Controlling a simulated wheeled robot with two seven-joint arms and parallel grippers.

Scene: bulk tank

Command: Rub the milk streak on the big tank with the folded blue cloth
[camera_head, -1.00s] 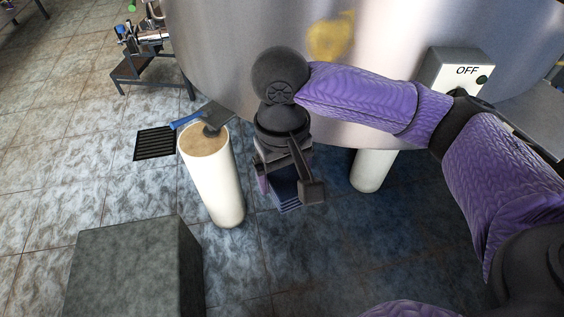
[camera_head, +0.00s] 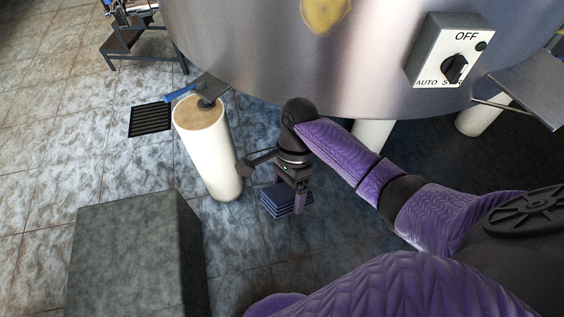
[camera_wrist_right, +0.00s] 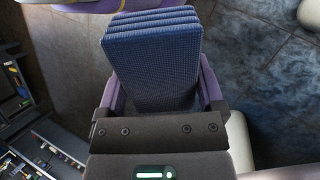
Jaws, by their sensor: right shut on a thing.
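The big tank (camera_head: 400,60) is a shiny steel cylinder across the top of the head view. A yellowish milk streak (camera_head: 325,12) shows on its wall at the top edge, partly cut off. My right gripper (camera_head: 287,198) hangs below and in front of the tank, well below the streak. It is shut on the folded blue cloth (camera_head: 276,199), a thick stack of layers. In the right wrist view the cloth (camera_wrist_right: 152,60) sits between the two purple fingers and sticks out past them. The cloth is apart from the tank. My left gripper is out of view.
A grey block (camera_head: 130,250) stands at lower left. A switch box (camera_head: 450,52) is on the tank.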

